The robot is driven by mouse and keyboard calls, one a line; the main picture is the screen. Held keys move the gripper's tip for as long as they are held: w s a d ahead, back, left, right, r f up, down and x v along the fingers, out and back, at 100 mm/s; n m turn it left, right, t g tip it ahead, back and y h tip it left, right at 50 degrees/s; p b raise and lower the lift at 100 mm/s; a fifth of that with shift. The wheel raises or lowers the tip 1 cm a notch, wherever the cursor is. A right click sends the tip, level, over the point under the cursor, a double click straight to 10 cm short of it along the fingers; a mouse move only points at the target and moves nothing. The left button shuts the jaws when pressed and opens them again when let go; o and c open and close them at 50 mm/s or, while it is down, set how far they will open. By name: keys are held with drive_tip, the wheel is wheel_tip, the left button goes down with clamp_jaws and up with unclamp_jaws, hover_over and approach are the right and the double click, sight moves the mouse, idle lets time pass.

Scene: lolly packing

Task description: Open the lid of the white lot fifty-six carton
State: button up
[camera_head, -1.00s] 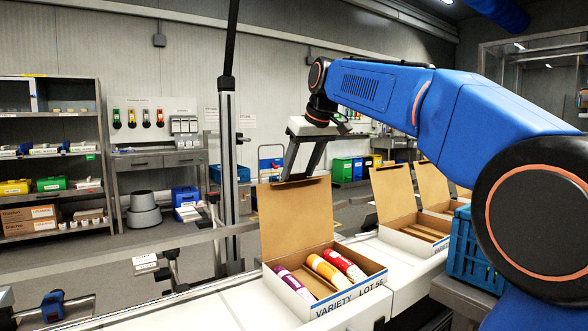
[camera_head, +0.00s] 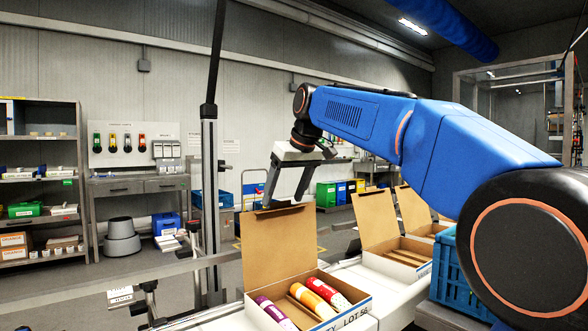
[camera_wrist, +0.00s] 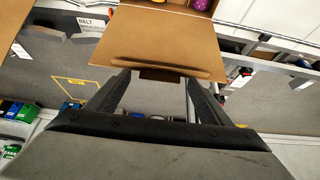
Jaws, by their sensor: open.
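The white lot fifty-six carton (camera_head: 350,315) stands low in the head view, with its label partly cut off. Its brown lid (camera_head: 280,248) stands up at the back, raised off the box. Purple, orange and red lolly tubes (camera_head: 318,294) lie inside. My gripper (camera_head: 284,202) is open and empty, its fingers pointing down at the lid's top edge. In the wrist view the lid (camera_wrist: 165,40) lies just beyond my fingertips (camera_wrist: 160,80), with its free edge near them. I cannot tell whether a finger touches it.
More open cartons (camera_head: 400,250) stand in a row behind to the right. A blue crate (camera_head: 455,270) is at the right. A dark upright post (camera_head: 210,190) stands left of the lid. Shelves (camera_head: 40,190) line the far left wall.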

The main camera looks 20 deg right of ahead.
drive_tip(key=v, duration=1.6)
drive_tip(key=shift+r, duration=0.2)
drive_tip(key=shift+s, duration=0.1)
